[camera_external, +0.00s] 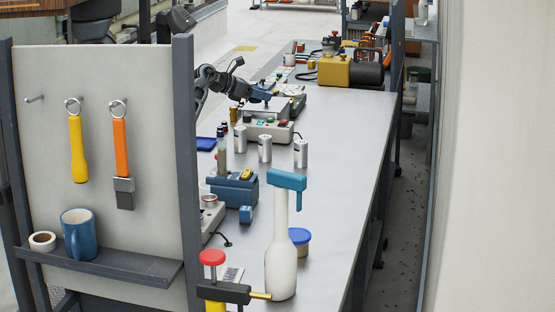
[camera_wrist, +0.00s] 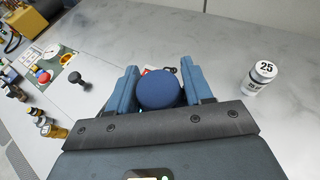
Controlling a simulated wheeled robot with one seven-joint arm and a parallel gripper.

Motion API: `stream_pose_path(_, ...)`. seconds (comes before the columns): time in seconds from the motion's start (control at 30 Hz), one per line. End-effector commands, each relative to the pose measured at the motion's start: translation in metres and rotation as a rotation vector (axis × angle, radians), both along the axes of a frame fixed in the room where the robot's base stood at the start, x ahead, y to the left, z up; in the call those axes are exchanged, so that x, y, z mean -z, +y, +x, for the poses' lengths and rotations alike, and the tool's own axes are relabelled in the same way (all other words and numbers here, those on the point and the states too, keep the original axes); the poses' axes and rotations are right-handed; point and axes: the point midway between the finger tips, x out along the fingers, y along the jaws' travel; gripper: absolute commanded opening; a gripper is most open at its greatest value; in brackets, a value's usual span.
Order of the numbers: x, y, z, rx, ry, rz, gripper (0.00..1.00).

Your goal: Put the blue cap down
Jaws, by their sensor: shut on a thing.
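The blue cap (camera_wrist: 158,91) is round and dark blue, and sits between the two blue fingers of my gripper (camera_wrist: 158,88) in the wrist view. The fingers press on its left and right sides. In the external view my gripper (camera_external: 262,94) is at the end of the arm, over the middle of the bench, near a grey control box. The cap is too small to make out there. What lies directly under the cap is mostly hidden by it and the gripper.
The grey bench (camera_external: 335,180) has clear room along its right side. Several silver weights (camera_external: 265,148) stand in front of the control box (camera_external: 265,130). One weight marked 25 (camera_wrist: 262,75) stands right of my gripper. A white bottle (camera_external: 281,250) stands nearer the camera.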

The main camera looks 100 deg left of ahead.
Motion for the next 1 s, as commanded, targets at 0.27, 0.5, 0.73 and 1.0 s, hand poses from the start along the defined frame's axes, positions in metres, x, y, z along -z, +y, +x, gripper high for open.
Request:
stream_pose_path(0.27,-0.012,-0.002,-0.043,-0.031,0.003,-0.001,0.21)
stream_pose_path(0.5,-0.008,-0.043,-0.029,0.075,0.003,-0.001,0.21)
stream_pose_path(0.73,0.003,-0.105,0.001,0.190,0.001,-0.003,0.21)
stream_pose_path(1.0,0.004,-0.175,0.033,0.260,-0.001,-0.001,0.21)
